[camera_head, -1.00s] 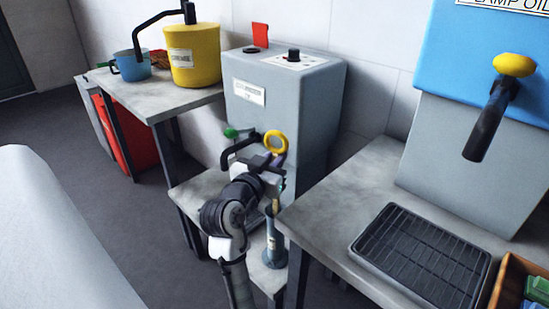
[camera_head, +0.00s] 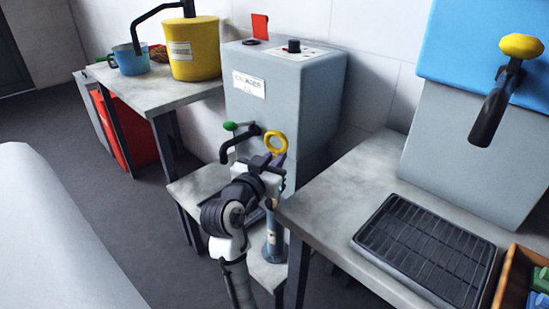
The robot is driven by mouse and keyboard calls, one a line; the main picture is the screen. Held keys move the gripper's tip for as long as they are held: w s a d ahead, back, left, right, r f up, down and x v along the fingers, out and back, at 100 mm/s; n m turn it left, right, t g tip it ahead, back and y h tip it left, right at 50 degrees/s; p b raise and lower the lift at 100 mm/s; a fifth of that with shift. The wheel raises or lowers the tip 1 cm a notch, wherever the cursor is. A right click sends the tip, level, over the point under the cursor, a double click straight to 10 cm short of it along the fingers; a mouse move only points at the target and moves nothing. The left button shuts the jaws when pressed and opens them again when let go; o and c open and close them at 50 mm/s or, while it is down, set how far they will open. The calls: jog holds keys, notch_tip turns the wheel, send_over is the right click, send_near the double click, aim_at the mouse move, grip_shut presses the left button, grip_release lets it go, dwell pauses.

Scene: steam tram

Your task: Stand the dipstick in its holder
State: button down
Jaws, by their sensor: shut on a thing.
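The dipstick shows as a yellow ring handle (camera_head: 276,143) just above my gripper (camera_head: 277,162). My gripper is shut on the dipstick near the ring. The dipstick's lower part is mostly hidden behind my gripper and wrist. The holder appears to be the grey-blue tube on a round foot (camera_head: 274,240), standing on the low shelf directly below my gripper. The dipstick looks upright over the tube. I cannot tell whether its lower end is inside the tube, because my arm covers the tube's upper part.
A grey cabinet (camera_head: 280,95) with a black spout and green-knobbed tap (camera_head: 230,127) stands behind my gripper. The right table (camera_head: 335,215) carries a black drip tray (camera_head: 425,250) close to my arm. A left table (camera_head: 150,92) holds a yellow container (camera_head: 193,50) and blue pot (camera_head: 130,62).

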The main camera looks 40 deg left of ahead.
jog(key=shift+f, duration=0.2)
jog(key=c, duration=1.4)
grip_release()
jog(key=shift+o, duration=0.4)
jog(key=shift+f, duration=0.1)
jog(key=shift+s+f, duration=0.1)
